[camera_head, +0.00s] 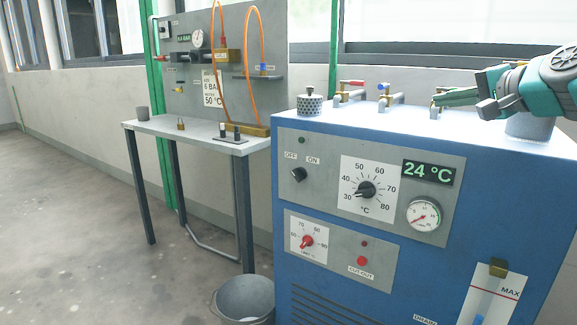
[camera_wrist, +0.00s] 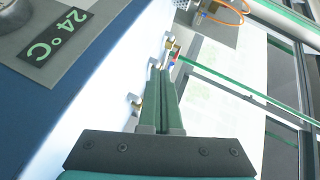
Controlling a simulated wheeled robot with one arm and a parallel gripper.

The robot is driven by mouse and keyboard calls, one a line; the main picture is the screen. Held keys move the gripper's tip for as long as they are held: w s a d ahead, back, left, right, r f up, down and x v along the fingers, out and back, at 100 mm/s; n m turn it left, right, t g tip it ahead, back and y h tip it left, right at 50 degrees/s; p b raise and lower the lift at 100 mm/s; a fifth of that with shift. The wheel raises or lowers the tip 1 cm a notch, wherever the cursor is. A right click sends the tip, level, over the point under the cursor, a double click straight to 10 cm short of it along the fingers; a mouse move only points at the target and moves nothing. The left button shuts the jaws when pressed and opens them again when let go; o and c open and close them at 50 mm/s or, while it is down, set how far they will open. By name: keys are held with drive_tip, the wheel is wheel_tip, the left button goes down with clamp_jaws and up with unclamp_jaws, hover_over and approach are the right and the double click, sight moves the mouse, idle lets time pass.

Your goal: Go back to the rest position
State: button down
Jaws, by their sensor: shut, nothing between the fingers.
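My gripper (camera_head: 440,97) reaches in from the right in the head view, above the top of the blue machine (camera_head: 420,125). Its green fingers are together and hold nothing. In the wrist view the closed fingers (camera_wrist: 160,75) point along the machine's top, toward the small valves. One valve (camera_head: 391,97) with a blue mark and one valve (camera_head: 349,92) with a red lever stand left of the fingertips. A third brass valve (camera_head: 436,110) is partly hidden behind the fingertips; I cannot tell whether they touch it.
A perforated grey cup (camera_head: 309,102) stands on the machine's left top edge. A side table (camera_head: 185,127) with a gauge panel (camera_head: 180,80) and orange hoses is at the back left. A grey bucket (camera_head: 245,298) is on the floor. The floor at left is clear.

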drive_tip(key=s+a+f+n+g, duration=0.4)
drive_tip(key=s+a+f, duration=0.2)
drive_tip(key=a+f, duration=0.4)
drive_tip(key=s+a+f+n+g, duration=0.4)
drive_tip(key=s+a+f, duration=0.2)
drive_tip(key=a+f, duration=0.4)
drive_tip(key=s+d+f+n+g+h, duration=0.1)
drive_tip(key=s+f+g, duration=0.3)
drive_tip(key=s+f, duration=0.7)
drive_tip(key=s+d+f+n+g+h, duration=0.1)
drive_tip(key=s+d+f+g+h, duration=0.2)
drive_tip(key=s+f, duration=0.9)
drive_tip(key=s+g+h, duration=0.1)
drive_tip(key=s, duration=0.2)
drive_tip(key=shift+d+n, duration=0.3)
drive_tip(key=shift+n, duration=0.1)
